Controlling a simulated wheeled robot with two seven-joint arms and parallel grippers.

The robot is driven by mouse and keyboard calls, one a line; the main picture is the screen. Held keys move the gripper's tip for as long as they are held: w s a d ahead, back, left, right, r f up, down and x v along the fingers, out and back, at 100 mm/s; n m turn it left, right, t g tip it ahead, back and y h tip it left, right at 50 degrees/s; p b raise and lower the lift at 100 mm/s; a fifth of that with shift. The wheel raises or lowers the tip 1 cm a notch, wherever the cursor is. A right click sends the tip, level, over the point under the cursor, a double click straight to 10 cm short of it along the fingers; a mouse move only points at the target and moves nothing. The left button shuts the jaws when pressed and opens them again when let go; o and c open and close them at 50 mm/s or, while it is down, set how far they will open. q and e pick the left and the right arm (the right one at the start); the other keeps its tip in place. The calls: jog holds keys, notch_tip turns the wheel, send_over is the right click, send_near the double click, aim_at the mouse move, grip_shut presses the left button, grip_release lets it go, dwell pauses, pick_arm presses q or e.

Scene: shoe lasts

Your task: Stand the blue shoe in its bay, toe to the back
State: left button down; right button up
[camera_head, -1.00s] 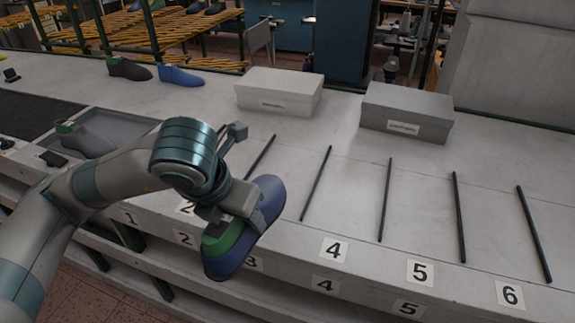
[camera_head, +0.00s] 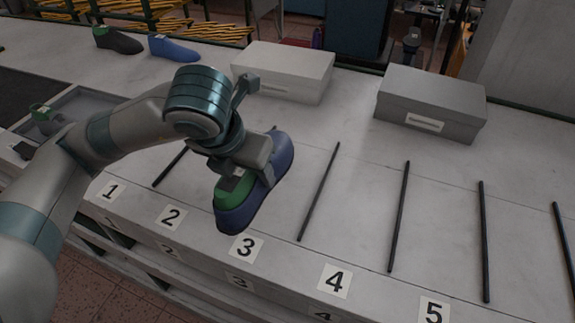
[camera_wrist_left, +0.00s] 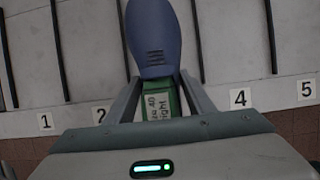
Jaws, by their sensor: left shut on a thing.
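The blue shoe (camera_head: 284,160) has a green block (camera_head: 234,187) at its heel end. My left gripper (camera_head: 252,172) is shut on it near the heel. The shoe is over the bay behind label 3 (camera_head: 245,248), its toe toward the back and its heel near the front edge. Whether its sole touches the bench cannot be told. In the left wrist view the blue shoe (camera_wrist_left: 153,35) points away between my left gripper's fingers (camera_wrist_left: 158,95), and the block carries a printed tag. Label 3 is hidden there. My right gripper is not in view.
Black rods divide the bays; one rod (camera_head: 320,190) stands right of the shoe, and another behind it is mostly hidden. A white box (camera_head: 283,65) and a grey box (camera_head: 430,105) stand behind. A dark shoe (camera_head: 118,42) and another blue shoe (camera_head: 173,48) are at the back left. Bays 4 and 5 look empty.

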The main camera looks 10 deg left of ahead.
pick_arm(q)
jog(key=shift+w, duration=0.5)
jog(key=shift+r, duration=0.1)
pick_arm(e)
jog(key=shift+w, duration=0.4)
pick_arm(q)
jog(key=shift+s, duration=0.15)
